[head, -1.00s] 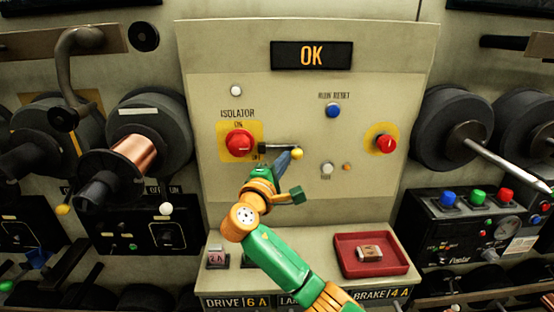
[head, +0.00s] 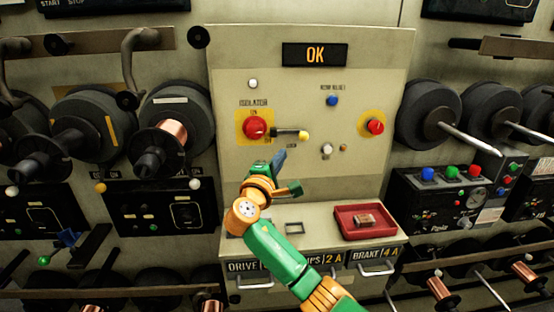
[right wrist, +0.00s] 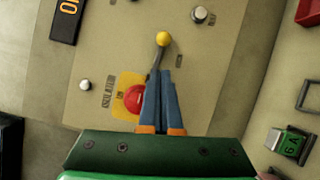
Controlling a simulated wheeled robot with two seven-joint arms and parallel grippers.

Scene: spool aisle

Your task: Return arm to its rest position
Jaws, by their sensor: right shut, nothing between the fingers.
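My right gripper (head: 281,157) is shut and empty, in front of the grey panel (head: 350,75) and just below the isolator lever (head: 287,133). The lever points right and ends in a yellow knob (head: 304,135). In the right wrist view, the shut blue fingers (right wrist: 161,75) point toward the panel, with the yellow knob (right wrist: 163,39) beyond their tips. Whether they touch the lever cannot be told there; in the head view they look apart. My left gripper is not in view.
A red button (head: 255,127) sits left of the lever and another red knob (head: 375,127) to its right. A red tray (head: 345,232) holds a small part on the ledge below. Spools (head: 175,130) stick out on both sides.

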